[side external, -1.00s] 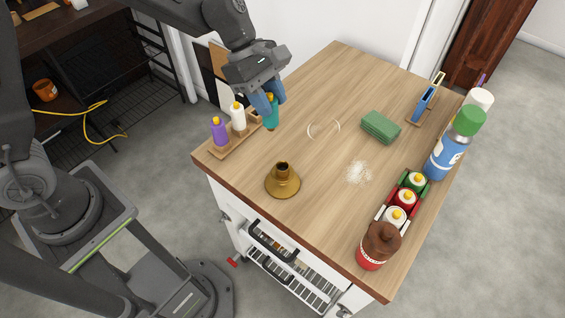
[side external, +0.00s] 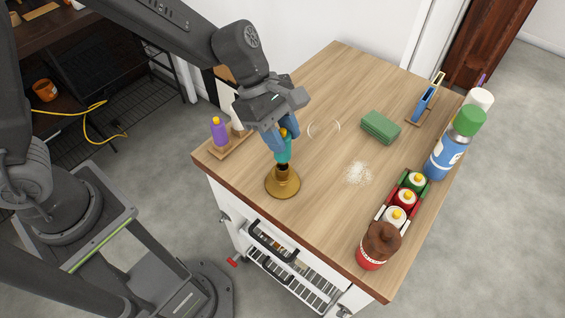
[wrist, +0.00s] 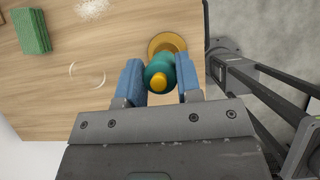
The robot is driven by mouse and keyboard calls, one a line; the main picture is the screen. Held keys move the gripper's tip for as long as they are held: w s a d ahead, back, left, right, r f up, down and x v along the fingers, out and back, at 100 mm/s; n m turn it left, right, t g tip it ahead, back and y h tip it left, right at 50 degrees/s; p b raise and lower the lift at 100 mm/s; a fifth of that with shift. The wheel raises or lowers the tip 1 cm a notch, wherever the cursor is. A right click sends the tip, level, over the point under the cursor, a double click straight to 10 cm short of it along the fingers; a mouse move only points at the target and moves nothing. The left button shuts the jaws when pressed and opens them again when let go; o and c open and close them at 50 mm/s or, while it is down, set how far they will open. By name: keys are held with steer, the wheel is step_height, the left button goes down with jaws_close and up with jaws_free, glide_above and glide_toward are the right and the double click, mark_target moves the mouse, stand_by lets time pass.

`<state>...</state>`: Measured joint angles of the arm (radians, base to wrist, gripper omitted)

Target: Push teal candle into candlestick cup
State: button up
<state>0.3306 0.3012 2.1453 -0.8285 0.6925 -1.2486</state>
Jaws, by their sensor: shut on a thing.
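The teal candle (side external: 284,150) with a yellow tip is held upright in my gripper (side external: 279,141). The blue fingers are shut on it. Its lower end is just above or at the mouth of the brass candlestick (side external: 282,183); I cannot tell whether it touches or has entered the cup. In the wrist view the candle (wrist: 159,75) sits between the fingers of my gripper (wrist: 160,83), and the candlestick (wrist: 166,43) shows partly behind it. The candlestick stands upright on the wooden tabletop near its front left edge.
A green sponge (side external: 380,126), white powder (side external: 358,172) and a clear ring (side external: 323,128) lie mid-table.

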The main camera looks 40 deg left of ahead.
steer(key=shift+f, duration=1.6)
stand_by(0.9)
steer(key=o, duration=1)
steer(key=shift+r, duration=0.1)
steer(key=v, duration=1.3)
steer(key=s+a+r+m+t+y, duration=0.1)
steer(key=s+a+m+t+y, duration=0.1)
steer(key=s+a+m, duration=0.2)
steer(key=s+a+r+m+t+y, duration=0.1)
steer(key=s+a+m, duration=0.3)
steer(key=m, duration=0.4)
steer(key=s+a+r+m+t+y, duration=0.2)
steer(key=s+a+m+y, duration=0.1)
steer(key=s+m, duration=0.3)
steer(key=shift+s+a+r+t, duration=0.1)
steer(key=shift+a+r+t, duration=0.2)
steer(key=shift+a, duration=0.5)
